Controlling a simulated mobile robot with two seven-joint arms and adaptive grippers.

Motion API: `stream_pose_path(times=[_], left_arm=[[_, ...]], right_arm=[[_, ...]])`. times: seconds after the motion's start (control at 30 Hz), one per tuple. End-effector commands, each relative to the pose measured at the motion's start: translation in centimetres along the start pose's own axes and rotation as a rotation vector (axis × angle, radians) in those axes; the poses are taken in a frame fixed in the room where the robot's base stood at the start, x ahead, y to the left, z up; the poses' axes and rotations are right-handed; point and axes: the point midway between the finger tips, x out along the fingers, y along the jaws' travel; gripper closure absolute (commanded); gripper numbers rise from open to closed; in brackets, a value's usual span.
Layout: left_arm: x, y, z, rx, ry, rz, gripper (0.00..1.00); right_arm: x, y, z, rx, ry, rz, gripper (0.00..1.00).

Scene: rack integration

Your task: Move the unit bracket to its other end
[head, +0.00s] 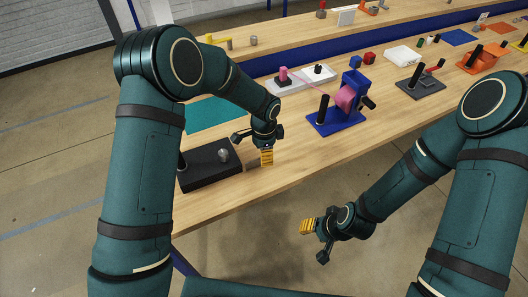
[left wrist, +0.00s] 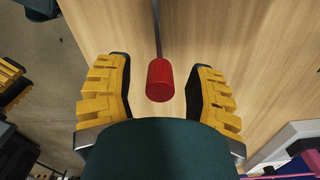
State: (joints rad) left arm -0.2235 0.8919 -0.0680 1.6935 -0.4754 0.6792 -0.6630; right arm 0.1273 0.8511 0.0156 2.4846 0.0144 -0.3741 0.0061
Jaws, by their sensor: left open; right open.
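In the left wrist view a red cylindrical knob (left wrist: 161,82) on a thin grey rod (left wrist: 157,30) lies between the yellow fingers of my left gripper (left wrist: 158,76). The fingers are open, with a gap on each side of the knob. In the head view my left gripper (head: 266,157) points down over the table's front edge, right of a black base (head: 208,174) with a black post and a silver ball. The knob is hidden there. I cannot tell for sure which part is the unit bracket. My right gripper (head: 308,227) is open and empty, in front of the table.
A teal mat (head: 208,115) lies behind the black base. A white tray (head: 303,78) with pegs and a blue stand (head: 335,122) with a pink part are further right. Beyond them are a dark lever base (head: 420,86) and an orange stand (head: 482,62). Bare wood lies right of my left gripper.

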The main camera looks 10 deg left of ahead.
Motion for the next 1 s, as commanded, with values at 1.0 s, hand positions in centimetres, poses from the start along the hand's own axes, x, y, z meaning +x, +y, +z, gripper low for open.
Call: stream_pose_path(times=[1.0], left_arm=[[-12.0, 0.0, 0.0, 0.001, 0.000, 0.001, 0.46]], right_arm=[[0.0, 0.0, 0.0, 0.000, 0.000, 0.000, 0.53]])
